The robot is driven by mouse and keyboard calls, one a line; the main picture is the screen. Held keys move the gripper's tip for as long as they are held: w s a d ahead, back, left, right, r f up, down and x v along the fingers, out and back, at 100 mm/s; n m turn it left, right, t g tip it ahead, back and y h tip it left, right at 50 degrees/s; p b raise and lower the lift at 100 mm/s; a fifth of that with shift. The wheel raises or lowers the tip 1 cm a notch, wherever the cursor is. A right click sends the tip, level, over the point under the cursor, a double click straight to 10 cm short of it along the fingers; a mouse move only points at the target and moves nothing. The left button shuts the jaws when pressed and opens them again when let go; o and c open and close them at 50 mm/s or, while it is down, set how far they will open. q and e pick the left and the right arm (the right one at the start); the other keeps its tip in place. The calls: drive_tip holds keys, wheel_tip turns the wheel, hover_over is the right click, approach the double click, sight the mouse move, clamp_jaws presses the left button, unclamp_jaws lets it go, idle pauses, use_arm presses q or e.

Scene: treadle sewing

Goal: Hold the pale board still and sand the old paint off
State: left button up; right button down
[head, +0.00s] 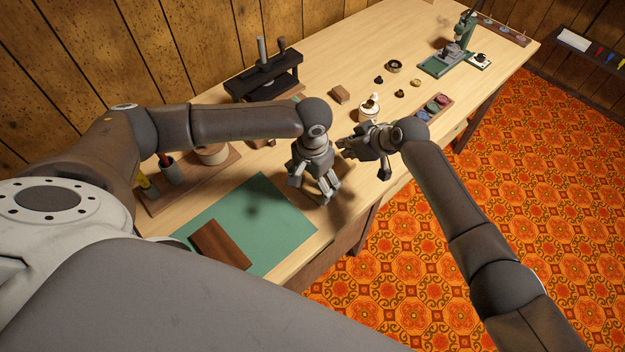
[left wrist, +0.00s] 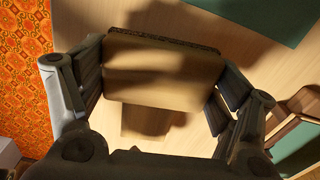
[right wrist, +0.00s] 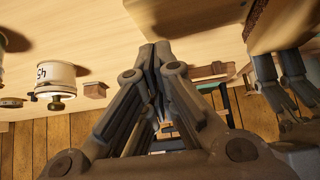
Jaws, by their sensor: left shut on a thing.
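My left gripper (head: 328,193) is low over the front edge of the table, right of the green mat. In the left wrist view it is shut on a tan block (left wrist: 160,75) with a dark speckled edge, gripped at its two sides. The block also shows at the top right of the right wrist view (right wrist: 268,22). My right gripper (head: 346,147) is just right of and behind the left one, over the table. Its fingertips meet in the right wrist view (right wrist: 154,48), with nothing clear between them.
A dark brown board (head: 220,243) lies on the green mat (head: 275,215). A black press (head: 262,80) stands behind. A green machine (head: 450,58) stands at the far end.

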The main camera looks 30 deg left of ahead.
drive_tip(key=shift+f, duration=1.15)
use_arm(q)
drive_tip(key=shift+f, duration=0.2)
use_arm(e)
drive_tip(key=shift+f, duration=0.2)
idle(0.4)
idle(1.3)
use_arm(q)
drive_tip(key=shift+w+d, duration=0.15)
drive_tip(key=shift+w, duration=0.45)
drive_tip(key=shift+w+d, duration=0.15)
drive_tip(key=shift+w, duration=0.4)
drive_tip(key=shift+s, duration=0.15)
drive_tip(key=shift+s+a+f, duration=0.1)
drive_tip(key=shift+s+a, duration=0.05)
drive_tip(key=shift+s, duration=0.4)
drive_tip(key=shift+s+a, duration=0.15)
drive_tip(key=shift+s, duration=0.35)
use_arm(e)
drive_tip(key=shift+r, duration=0.1)
